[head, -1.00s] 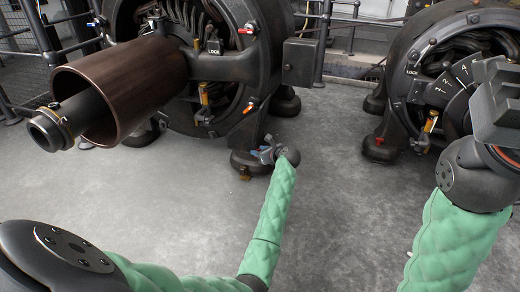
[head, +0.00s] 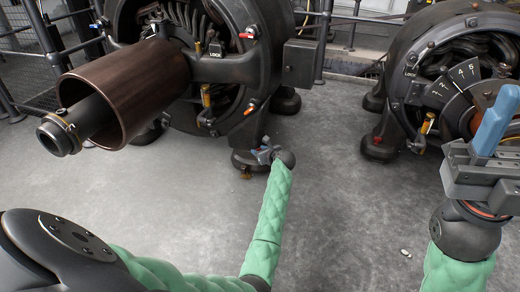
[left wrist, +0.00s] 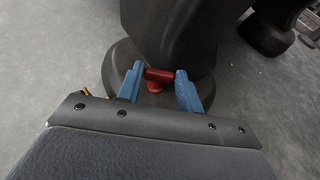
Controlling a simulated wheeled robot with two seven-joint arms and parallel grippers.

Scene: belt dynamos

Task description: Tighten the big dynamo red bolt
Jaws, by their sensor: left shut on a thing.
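The big dynamo (head: 250,62) stands at the left, with a wide brown pulley (head: 125,95) on its shaft. The red bolt (left wrist: 157,76) has a T-shaped head and sits on the dark round foot (left wrist: 117,82) of this dynamo in the left wrist view. My left gripper (head: 264,154) is low at that foot. In the left wrist view its blue fingers (left wrist: 160,72) are on either side of the bolt head, shut on it. My right gripper (head: 492,125) is raised at the right edge, away from the bolt; its finger gap is unclear.
A second dynamo (head: 395,100) stands at the right, with a red bolt (head: 378,139) at its foot. A small pale object (head: 405,253) lies on the floor. Railings (head: 325,30) run behind. The grey floor between the machines is mostly clear.

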